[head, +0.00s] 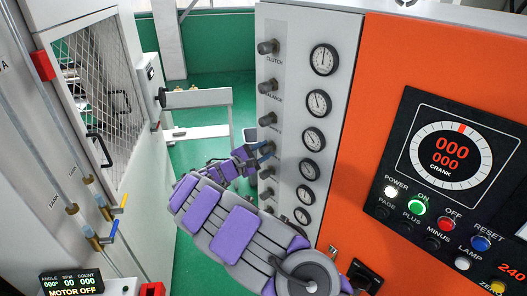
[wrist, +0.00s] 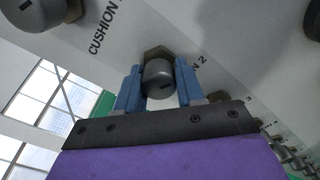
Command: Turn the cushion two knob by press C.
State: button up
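The cushion two knob (wrist: 158,80) is a dark grey cylinder with a hex nut behind it. The end of its label, "N 2", shows beside it in the wrist view. My gripper (wrist: 160,82) has its two blue fingers on opposite sides of this knob, with no clear gap visible. In the head view my gripper (head: 264,149) reaches the fourth knob down the grey panel (head: 335,25), and its fingers largely hide that knob. The knob above (head: 267,119) stands free. Another knob (wrist: 45,8), by the "CUSHION" label, shows at the wrist view's top left.
Clutch (head: 267,47) and balance (head: 268,86) knobs sit higher in the column; more knobs lie below. Several gauges (head: 323,59) run alongside. An orange panel (head: 400,50) with a crank display (head: 447,155) and buttons is at right. A mesh-door cabinet (head: 100,90) stands left.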

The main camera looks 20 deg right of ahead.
jog(key=o, duration=0.4)
jog(key=shift+w+a+f, duration=0.1)
jog(key=shift+w+f, duration=0.05)
jog(key=shift+w, duration=0.05)
jog(key=shift+s, duration=0.15)
jog(key=v, duration=1.7)
jog(key=shift+a, duration=0.25)
